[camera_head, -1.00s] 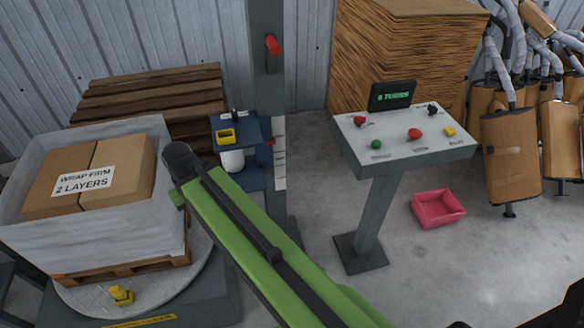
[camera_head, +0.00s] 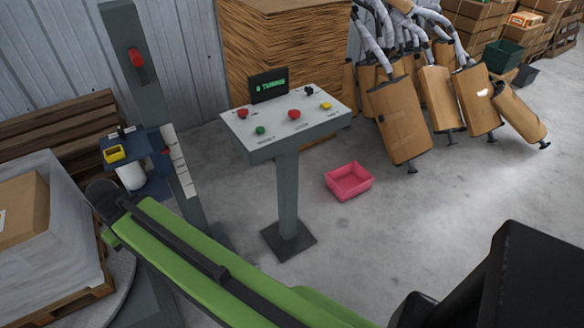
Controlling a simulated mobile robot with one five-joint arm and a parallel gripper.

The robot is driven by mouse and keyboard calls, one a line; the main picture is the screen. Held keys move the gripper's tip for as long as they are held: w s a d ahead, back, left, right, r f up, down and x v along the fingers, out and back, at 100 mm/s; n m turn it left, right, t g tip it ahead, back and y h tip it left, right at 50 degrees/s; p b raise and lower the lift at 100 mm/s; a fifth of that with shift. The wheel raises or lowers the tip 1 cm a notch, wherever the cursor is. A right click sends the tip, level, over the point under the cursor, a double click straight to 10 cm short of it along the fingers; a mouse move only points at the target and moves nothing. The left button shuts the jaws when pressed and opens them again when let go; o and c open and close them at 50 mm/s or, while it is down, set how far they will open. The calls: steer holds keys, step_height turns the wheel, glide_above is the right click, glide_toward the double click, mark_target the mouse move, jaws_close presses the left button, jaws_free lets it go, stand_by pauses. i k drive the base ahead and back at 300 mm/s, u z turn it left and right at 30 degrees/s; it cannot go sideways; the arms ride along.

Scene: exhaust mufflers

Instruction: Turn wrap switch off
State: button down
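The control console (camera_head: 272,138) has a sloped white top on a grey post. It carries a red knob (camera_head: 242,113) at the left, a green button (camera_head: 260,130), a larger red button (camera_head: 294,114), a black knob (camera_head: 309,90) at the back right and a yellow button (camera_head: 326,105). Their labels are too small to read, so I cannot tell which one is the wrap switch. Its display (camera_head: 269,86) shows green text, seemingly "6 TURNS". A red handle (camera_head: 136,57) is on the grey column. My green arm crosses the lower left, apart from the console; I cannot make out my gripper.
A pink bin (camera_head: 349,180) lies on the floor right of the console post. Mufflers (camera_head: 398,120) stand at the upper right. A wrapped pallet load (camera_head: 70,235) stands at the left beside the column (camera_head: 128,40). The floor at right is clear.

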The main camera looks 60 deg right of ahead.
mark_target(243, 112)
steer(key=z, duration=0.45)
steer(key=k, duration=0.1)
steer(key=z, duration=2.35)
steer(key=k, duration=1.3)
steer(key=u, duration=0.8)
steer(key=i, duration=1.5)
